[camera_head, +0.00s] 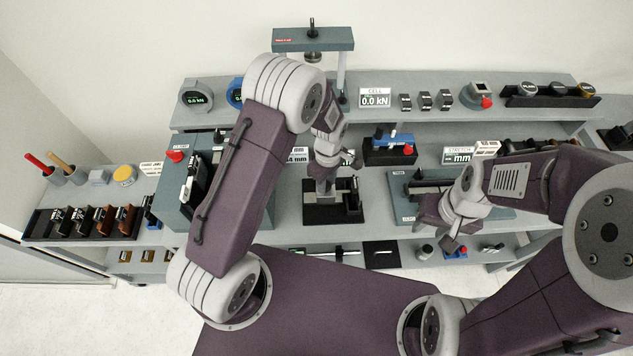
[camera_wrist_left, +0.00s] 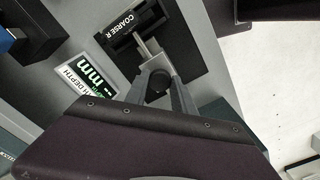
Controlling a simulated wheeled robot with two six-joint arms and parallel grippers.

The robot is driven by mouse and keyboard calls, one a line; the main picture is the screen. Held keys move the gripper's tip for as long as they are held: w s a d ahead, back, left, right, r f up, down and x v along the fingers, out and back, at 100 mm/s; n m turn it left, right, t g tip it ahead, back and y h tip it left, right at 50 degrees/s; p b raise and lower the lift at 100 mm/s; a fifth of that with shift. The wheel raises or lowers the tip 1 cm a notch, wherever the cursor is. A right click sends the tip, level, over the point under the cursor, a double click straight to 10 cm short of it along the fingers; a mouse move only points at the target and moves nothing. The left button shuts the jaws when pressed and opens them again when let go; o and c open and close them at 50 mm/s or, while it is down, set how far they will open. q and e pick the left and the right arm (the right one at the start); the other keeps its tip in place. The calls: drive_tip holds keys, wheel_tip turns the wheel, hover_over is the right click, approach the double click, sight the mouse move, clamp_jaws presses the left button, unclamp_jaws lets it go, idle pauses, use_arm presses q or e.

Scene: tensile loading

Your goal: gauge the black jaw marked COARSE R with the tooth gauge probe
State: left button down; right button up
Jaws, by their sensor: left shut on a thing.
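The black jaw marked COARSE R (camera_wrist_left: 128,28) lies on a black pad (camera_wrist_left: 190,50) in the left wrist view. My left gripper (camera_head: 322,187) is over the bench's middle; in its wrist view the gripper (camera_wrist_left: 164,92) is shut on the tooth gauge probe, whose round black end (camera_wrist_left: 157,84) shows between the fingers. A pale metal part (camera_wrist_left: 149,48) reaches from there to the jaw's edge; I cannot tell whether it touches the teeth. A depth display in mm (camera_wrist_left: 88,80) stands beside it. My right gripper (camera_head: 450,238) hangs over the bench's right part, its opening unclear.
A grey press frame (camera_head: 313,40) stands at the back. A rack of labelled jaws (camera_head: 85,222) is at the left. A CELL display (camera_head: 375,98) and several small blocks sit on the upper shelf.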

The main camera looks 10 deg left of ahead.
use_arm(q)
drive_tip(key=shift+w+d, duration=0.1)
drive_tip(key=shift+w, duration=0.05)
drive_tip(key=c, duration=1.1)
unclamp_jaws()
drive_tip(key=shift+o, duration=0.2)
wheel_tip(320, 180, up, 9)
drive_tip(key=b, duration=0.1)
drive_tip(key=shift+b, duration=0.35)
